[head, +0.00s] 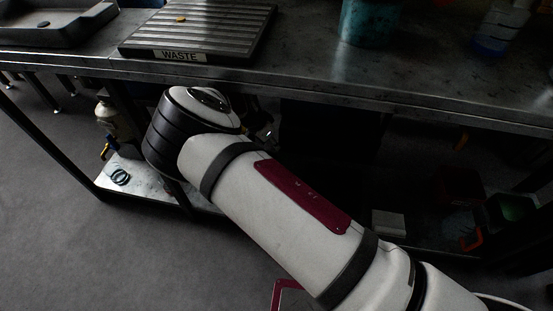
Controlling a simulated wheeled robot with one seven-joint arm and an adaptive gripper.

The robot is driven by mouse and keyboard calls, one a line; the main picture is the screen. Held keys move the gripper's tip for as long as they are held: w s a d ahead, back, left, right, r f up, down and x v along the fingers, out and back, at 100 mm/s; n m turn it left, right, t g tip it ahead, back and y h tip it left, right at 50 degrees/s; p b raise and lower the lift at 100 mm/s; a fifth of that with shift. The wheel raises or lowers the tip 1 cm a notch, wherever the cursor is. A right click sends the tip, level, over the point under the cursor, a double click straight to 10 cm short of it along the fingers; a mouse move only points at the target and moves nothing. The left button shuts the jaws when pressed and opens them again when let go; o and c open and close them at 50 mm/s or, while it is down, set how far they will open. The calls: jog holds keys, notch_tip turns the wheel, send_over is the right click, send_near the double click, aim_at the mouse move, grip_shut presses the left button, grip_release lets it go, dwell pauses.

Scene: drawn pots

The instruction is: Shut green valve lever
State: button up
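I cannot make out a green valve lever in the head view. My arm reaches from the bottom right up to the bench's front edge and covers the middle of the space below. My gripper is not in view; the arm's far end is hidden behind its own dark-banded joint. Small shiny parts (268,132) show just right of that joint, too dark to identify.
The metal bench (300,50) carries a ribbed tray labelled WASTE (160,38), a grey sink (50,35), a teal pot (368,22) and a bottle with blue liquid (492,42). A dim green box (512,207) sits at right. Left floor is clear.

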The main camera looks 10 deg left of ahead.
jog(key=b+x, duration=0.5)
jog(key=x, duration=0.8)
jog(key=shift+f, duration=0.3)
grip_shut()
